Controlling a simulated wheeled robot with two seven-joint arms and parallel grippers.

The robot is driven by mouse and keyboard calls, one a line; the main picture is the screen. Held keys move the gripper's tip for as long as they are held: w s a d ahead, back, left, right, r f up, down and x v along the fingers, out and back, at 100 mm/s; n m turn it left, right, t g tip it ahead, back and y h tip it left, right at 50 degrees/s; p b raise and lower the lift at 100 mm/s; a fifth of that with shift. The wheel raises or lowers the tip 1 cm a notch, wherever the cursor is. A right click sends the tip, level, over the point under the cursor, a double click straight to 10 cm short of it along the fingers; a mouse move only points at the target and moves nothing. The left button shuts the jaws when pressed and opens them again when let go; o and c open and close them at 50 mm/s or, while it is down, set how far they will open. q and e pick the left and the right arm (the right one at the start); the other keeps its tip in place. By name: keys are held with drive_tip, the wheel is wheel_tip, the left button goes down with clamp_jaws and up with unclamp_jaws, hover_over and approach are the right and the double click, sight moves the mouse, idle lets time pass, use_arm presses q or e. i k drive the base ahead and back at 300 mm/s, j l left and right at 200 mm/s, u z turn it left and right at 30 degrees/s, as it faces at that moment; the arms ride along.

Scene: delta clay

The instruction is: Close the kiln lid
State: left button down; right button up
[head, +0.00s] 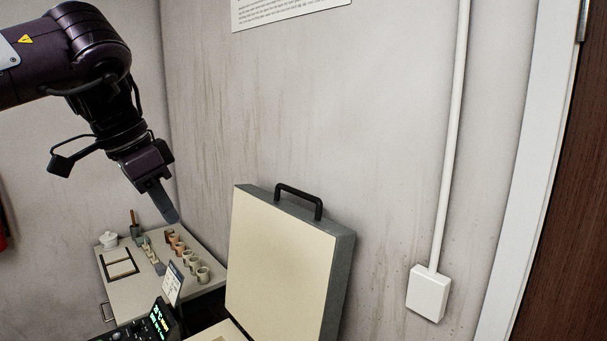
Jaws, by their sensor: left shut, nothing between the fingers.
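The kiln lid (281,262) stands raised, nearly upright, with its cream inner face toward me and a grey rim. A black handle (299,198) sits on its top edge. Only a small part of the kiln body (229,331) shows at the bottom edge of the view. My left gripper (171,213) hangs at the upper left, shut and empty, pointing down. In the picture it is left of the lid, apart from it. My right gripper is out of view.
A control panel with a lit display (155,322) is at the lower left. A wall box with conduit (428,293) and a door frame are at the right.

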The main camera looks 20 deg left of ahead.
sight(290, 264)
drive_tip(key=i, duration=1.4)
